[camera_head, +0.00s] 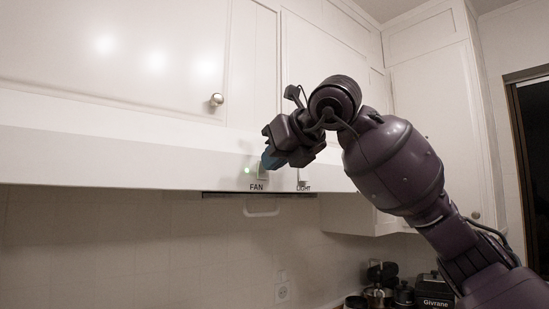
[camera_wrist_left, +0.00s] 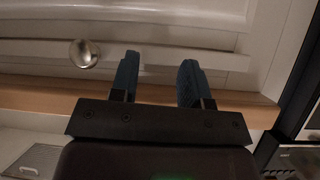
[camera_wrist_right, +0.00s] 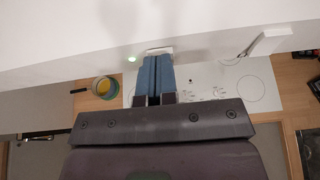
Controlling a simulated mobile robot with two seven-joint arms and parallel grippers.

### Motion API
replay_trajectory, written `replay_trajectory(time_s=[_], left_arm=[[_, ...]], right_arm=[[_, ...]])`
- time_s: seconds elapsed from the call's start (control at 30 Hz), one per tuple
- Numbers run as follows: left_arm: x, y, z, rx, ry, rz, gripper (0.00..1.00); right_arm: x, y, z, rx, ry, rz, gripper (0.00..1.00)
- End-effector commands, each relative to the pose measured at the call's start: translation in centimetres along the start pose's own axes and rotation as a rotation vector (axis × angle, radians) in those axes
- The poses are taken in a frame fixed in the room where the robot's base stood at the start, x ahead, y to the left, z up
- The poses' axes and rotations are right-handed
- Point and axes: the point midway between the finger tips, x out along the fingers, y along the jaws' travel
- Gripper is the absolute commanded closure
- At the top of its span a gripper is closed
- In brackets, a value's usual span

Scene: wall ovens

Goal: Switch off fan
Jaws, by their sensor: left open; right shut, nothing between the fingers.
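The fan switch (camera_head: 261,171) is a small white rocker above the FAN label on the hood's front panel. My left gripper (camera_wrist_left: 158,75) is open and empty, away from the switch, near a drawer knob (camera_wrist_left: 84,53).
The light switch (camera_head: 303,175) sits right of the fan switch. A white handle (camera_head: 262,209) hangs under the hood. A cabinet knob (camera_head: 216,99) is above left. Below are a white cooktop (camera_wrist_right: 225,88), a pan (camera_wrist_right: 105,88), and dark canisters (camera_head: 404,292) on the counter.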

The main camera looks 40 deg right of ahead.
Motion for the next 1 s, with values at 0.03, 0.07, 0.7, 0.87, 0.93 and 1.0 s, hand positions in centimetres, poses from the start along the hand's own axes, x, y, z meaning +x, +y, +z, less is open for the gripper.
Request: replay_trajectory(time_s=[0.03, 0.07, 0.7, 0.87, 0.93, 1.0], left_arm=[[0.0, 0.0, -0.1, 0.000, 0.000, 0.000, 0.57], [-0.1, 0.0, -0.2, 0.000, 0.001, 0.000, 0.57], [-0.6, -0.1, -1.1, 0.000, 0.001, 0.000, 0.57], [-0.8, -0.1, -1.3, 0.000, 0.001, 0.000, 0.57], [-0.8, -0.1, -1.3, 0.000, 0.001, 0.000, 0.57], [-0.8, -0.1, -1.3, 0.000, 0.001, 0.000, 0.57]], right_arm=[[0.1, 0.0, 0.1, 0.000, 0.000, 0.000, 1.00], [0.2, 0.0, 0.3, 0.001, 0.001, 0.000, 1.00], [-0.1, 0.0, 1.6, 0.000, -0.001, 0.000, 1.00], [-0.3, 0.0, 2.0, 0.001, -0.001, 0.000, 1.00], [-0.3, 0.0, 1.9, 0.001, 0.000, 0.000, 1.00], [-0.3, 0.0, 1.9, 0.000, 0.000, 0.000, 1.00]])
